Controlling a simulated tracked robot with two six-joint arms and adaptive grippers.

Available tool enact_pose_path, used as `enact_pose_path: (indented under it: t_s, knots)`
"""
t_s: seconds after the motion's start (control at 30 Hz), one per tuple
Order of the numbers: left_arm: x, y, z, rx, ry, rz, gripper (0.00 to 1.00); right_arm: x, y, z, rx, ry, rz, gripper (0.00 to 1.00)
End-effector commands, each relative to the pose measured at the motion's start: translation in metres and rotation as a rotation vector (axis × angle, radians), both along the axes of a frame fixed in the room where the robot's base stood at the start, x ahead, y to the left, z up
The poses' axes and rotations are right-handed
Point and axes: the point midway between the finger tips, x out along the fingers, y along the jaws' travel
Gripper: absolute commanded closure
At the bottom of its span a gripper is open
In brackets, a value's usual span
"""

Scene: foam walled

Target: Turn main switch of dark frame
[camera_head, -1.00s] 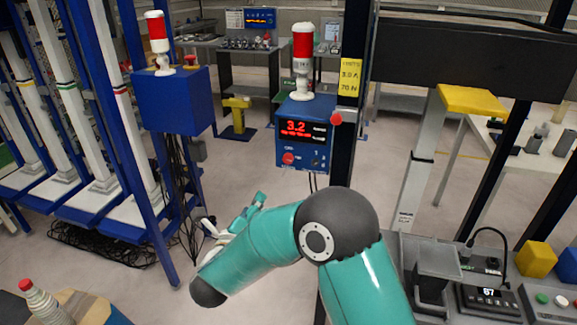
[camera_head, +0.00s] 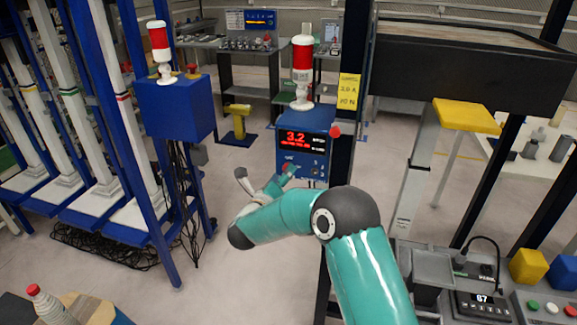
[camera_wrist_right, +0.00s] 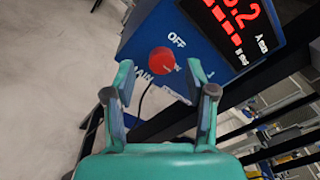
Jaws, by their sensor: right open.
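The main switch is a red round knob (camera_wrist_right: 162,60) on the blue control box (camera_head: 302,122); the wrist view shows "OFF" and "MAIN" lettering beside it. In the head view a finger of my right gripper overlaps the knob's place. The box has a lit red "3.2" display (camera_head: 305,138) and sits beside the upright of the dark frame (camera_head: 346,120). My right gripper (camera_head: 267,178) is open and empty in front of the box. In the wrist view the knob lies ahead, between the open fingers (camera_wrist_right: 166,92) and apart from them. My left gripper is not in view.
A red and white signal lamp (camera_head: 302,72) stands on the box. A second blue box (camera_head: 176,107) with a lamp is on the blue rack at left. A yellow note (camera_head: 348,91) is on the dark upright. A bench with a small device (camera_head: 482,303) stands lower right.

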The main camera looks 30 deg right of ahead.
Motion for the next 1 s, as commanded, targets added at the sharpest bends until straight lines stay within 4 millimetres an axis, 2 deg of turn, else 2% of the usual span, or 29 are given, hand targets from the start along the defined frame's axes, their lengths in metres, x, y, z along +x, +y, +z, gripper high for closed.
enact_pose_path:
  t_s: [0.2,0.53,0.87,0.9,1.0]
  knots:
    - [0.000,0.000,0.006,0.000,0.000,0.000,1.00,0.011,-0.016,0.000,0.000,0.001,-0.001,0.44]
    - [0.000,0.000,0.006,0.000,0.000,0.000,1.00,0.013,-0.018,0.000,-0.001,0.000,-0.001,0.46]
    - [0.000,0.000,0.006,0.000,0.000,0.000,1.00,0.013,-0.018,-0.001,0.000,0.000,0.000,1.00]
    - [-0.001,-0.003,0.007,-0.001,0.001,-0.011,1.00,0.011,-0.040,-0.001,-0.001,0.001,-0.008,1.00]
    - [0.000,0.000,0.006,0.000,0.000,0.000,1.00,0.012,-0.025,-0.001,-0.001,0.002,-0.002,1.00]
